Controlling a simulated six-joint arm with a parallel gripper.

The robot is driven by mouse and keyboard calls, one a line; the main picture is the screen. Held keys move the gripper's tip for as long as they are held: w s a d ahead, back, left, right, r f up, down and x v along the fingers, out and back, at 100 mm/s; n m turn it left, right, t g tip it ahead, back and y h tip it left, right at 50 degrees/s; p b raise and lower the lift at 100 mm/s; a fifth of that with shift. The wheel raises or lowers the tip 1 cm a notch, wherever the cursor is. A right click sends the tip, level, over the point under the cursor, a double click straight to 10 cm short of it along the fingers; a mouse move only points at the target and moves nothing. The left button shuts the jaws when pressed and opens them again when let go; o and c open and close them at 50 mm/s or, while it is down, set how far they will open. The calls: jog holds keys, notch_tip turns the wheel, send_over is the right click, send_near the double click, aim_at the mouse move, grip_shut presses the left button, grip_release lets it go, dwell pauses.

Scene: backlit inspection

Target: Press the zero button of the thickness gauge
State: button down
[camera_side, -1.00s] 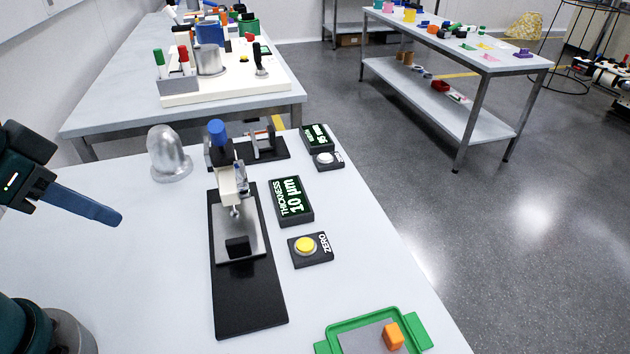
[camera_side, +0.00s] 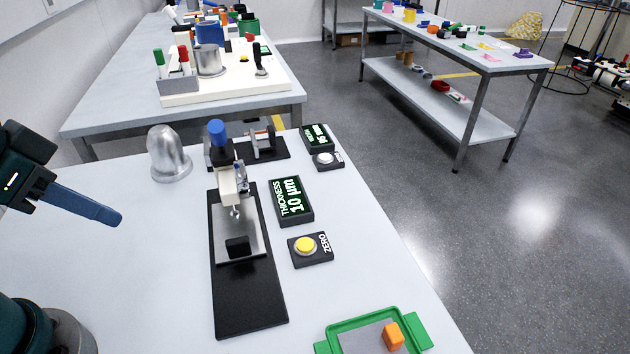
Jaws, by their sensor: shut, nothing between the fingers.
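The zero button (camera_side: 306,245) is a yellow round cap on a black box marked ZERO (camera_side: 322,256), lying on the white table. Just behind it, the thickness display (camera_side: 291,201) reads "THICKNESS 10 µm" in pale green. The thickness gauge (camera_side: 238,225) stands left of both, on a long black base with a metal plate, a black block on the plate and a blue knob on top. My gripper (camera_side: 118,219) is at the left, its blue fingers shut and empty, pointing right. It is well apart from the button, with the gauge between them.
A silver domed object (camera_side: 169,153) stands behind my gripper. A second display (camera_side: 317,138) with a white button (camera_side: 325,159) sits at the table's back right. A green tray (camera_side: 417,331) with an orange block (camera_side: 393,336) is at the front right. Bare table lies between gripper and gauge.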

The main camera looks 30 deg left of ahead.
dwell(0.9)
jog(key=w+a+r+t+y, duration=0.2)
jog(key=w+a+r, duration=0.15)
jog(key=w, duration=0.35)
jog(key=m+t+h, duration=0.1)
jog(key=m+h, duration=0.2)
jog(key=m, duration=0.8)
send_over(299, 248)
notch_tip(299, 248, down, 7)
jog(key=shift+r, duration=0.1)
jog(key=shift+f, duration=4.4)
